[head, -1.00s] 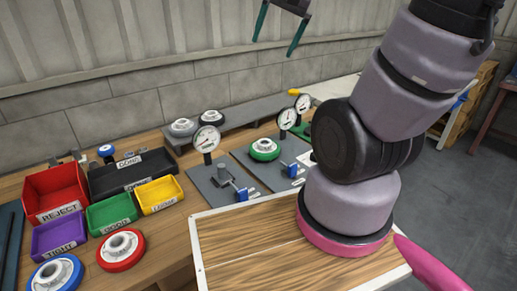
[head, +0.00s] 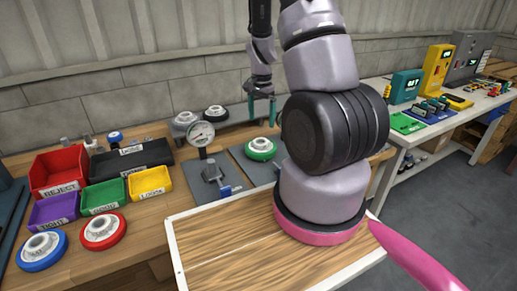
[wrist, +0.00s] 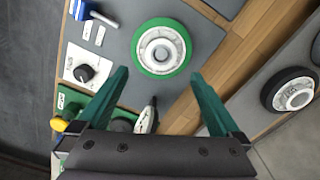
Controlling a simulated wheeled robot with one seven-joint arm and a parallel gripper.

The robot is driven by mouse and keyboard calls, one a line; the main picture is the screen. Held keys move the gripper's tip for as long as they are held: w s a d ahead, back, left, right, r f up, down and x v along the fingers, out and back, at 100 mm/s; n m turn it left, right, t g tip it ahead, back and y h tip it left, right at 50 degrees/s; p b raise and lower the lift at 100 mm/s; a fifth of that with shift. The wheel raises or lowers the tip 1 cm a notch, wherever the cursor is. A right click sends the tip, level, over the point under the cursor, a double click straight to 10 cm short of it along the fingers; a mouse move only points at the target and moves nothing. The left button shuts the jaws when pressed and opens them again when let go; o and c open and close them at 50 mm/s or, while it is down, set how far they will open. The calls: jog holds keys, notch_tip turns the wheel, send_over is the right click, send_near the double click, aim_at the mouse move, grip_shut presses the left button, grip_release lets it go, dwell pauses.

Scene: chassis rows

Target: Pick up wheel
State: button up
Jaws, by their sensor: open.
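A green-rimmed wheel (head: 260,149) with a pale hub lies flat on a grey plate on the wooden bench. It also shows in the wrist view (wrist: 178,68), just ahead of the fingertips. My gripper (head: 261,113) is open and empty above this wheel, with its teal fingers pointing down. In the wrist view my gripper (wrist: 160,78) has a finger to each side, apart from the wheel. A red wheel (head: 102,231) and a blue wheel (head: 42,250) lie at the front left. Two dark wheels (head: 215,115) (head: 185,121) sit at the back.
A dial gauge (head: 201,134) stands on a plate left of the green wheel. Red (head: 58,172), purple (head: 54,210), green (head: 102,194), yellow (head: 150,181) and black (head: 131,158) bins stand at left. A side table (head: 405,136) with devices is at right.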

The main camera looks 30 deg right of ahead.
notch_tip(320, 180, down, 10)
jog(key=shift+w+r, duration=0.1)
jog(key=shift+r, duration=0.15)
grip_shut()
dwell(0.3)
notch_tip(320, 180, up, 10)
dwell(0.6)
notch_tip(320, 180, up, 5)
send_over(261, 143)
jog(key=shift+a, duration=0.1)
dwell(0.7)
